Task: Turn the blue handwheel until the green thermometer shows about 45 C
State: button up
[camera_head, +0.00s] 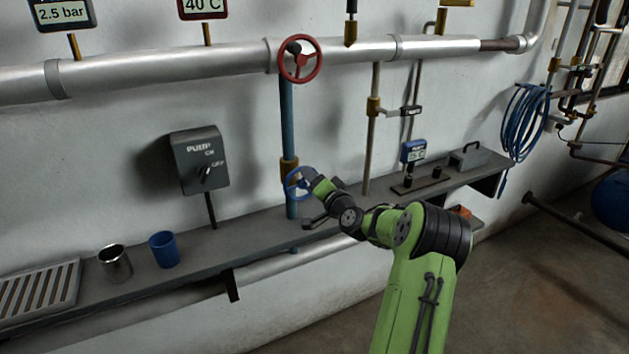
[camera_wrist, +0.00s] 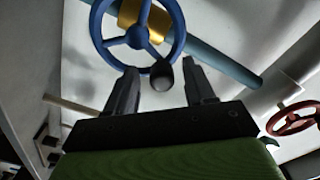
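The blue handwheel (camera_head: 297,184) sits on a vertical blue pipe low on the wall. It fills the upper left of the wrist view (camera_wrist: 138,37), with a dark knob (camera_wrist: 162,75) on its rim. My gripper (camera_wrist: 160,69) is open, one finger on each side of the knob, with gaps showing on both sides. In the head view my gripper (camera_head: 312,180) is at the wheel's right side and hides part of it. I see no thermometer with a clearly green frame. A red-framed display (camera_head: 203,8) reads 40 C; a small blue-framed display (camera_head: 413,151) is hard to read.
A red handwheel (camera_head: 301,59) is above on the silver pipe. A pump switch box (camera_head: 200,160) is left of the blue pipe. A metal cup (camera_head: 114,264) and a blue cup (camera_head: 164,250) stand on the shelf (camera_head: 240,236). A blue hose (camera_head: 524,122) hangs right.

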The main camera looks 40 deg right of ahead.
jog(key=shift+s, duration=0.1)
jog(key=b+v, duration=0.2)
jog(key=v, duration=1.3)
jog(key=shift+s+a, duration=0.2)
jog(key=shift+s, duration=0.05)
jog(key=w+a+r+n+g+y+p, duration=0.1)
jog(key=a+n+g+y+p, duration=0.4)
jog(key=a, duration=0.9)
jog(key=w+a+r+n+g+y+p, duration=0.1)
jog(key=a+r+n+g+y, duration=0.15)
jog(key=a+n, duration=0.8)
jog(key=s+a+r+m+g+h+p, duration=0.1)
jog(key=s+a, duration=0.3)
jog(key=s, duration=0.5)
jog(key=s+a+r+g+h+p, duration=0.1)
jog(key=s+a+r+g+p, duration=0.2)
jog(key=s, duration=0.7)
jog(key=shift+a+r+m, duration=0.35)
jog(key=shift+a+r, duration=0.25)
jog(key=shift+a, duration=0.45)
